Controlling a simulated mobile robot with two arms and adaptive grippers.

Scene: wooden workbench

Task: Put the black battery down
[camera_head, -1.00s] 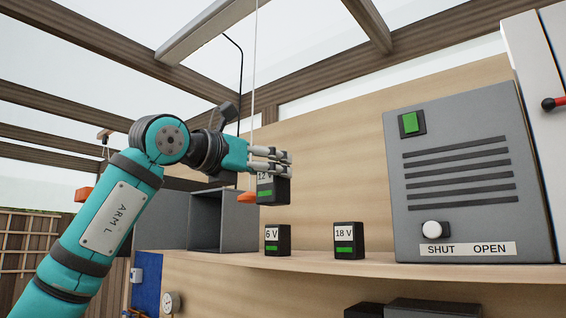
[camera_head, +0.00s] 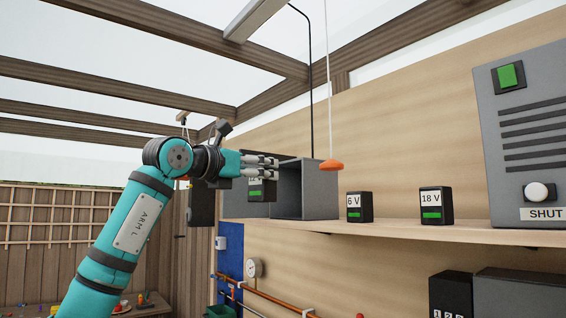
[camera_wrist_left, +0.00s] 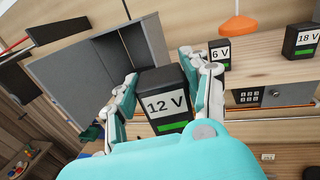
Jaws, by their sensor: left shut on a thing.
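My left gripper (camera_head: 262,168) is shut on a black battery (camera_head: 263,189) with a white label and a green bar. In the left wrist view the held battery (camera_wrist_left: 166,103) reads 12 V and sits between the two fingers. In the head view it hangs in front of the open grey box (camera_head: 306,205) and hides part of it. I cannot tell its exact distance from the box. Two similar black batteries stand upright on the wooden shelf (camera_head: 400,230): one marked 6 V (camera_head: 360,208), one marked 18 V (camera_head: 436,206). My right gripper is not in view.
An orange pull (camera_head: 331,165) hangs on a cord just right of the grey box. A grey cabinet (camera_head: 525,140) with a green switch stands at the far right. Bare shelf lies between the 6 V and 18 V batteries. A gauge (camera_head: 254,267) and pipes are below.

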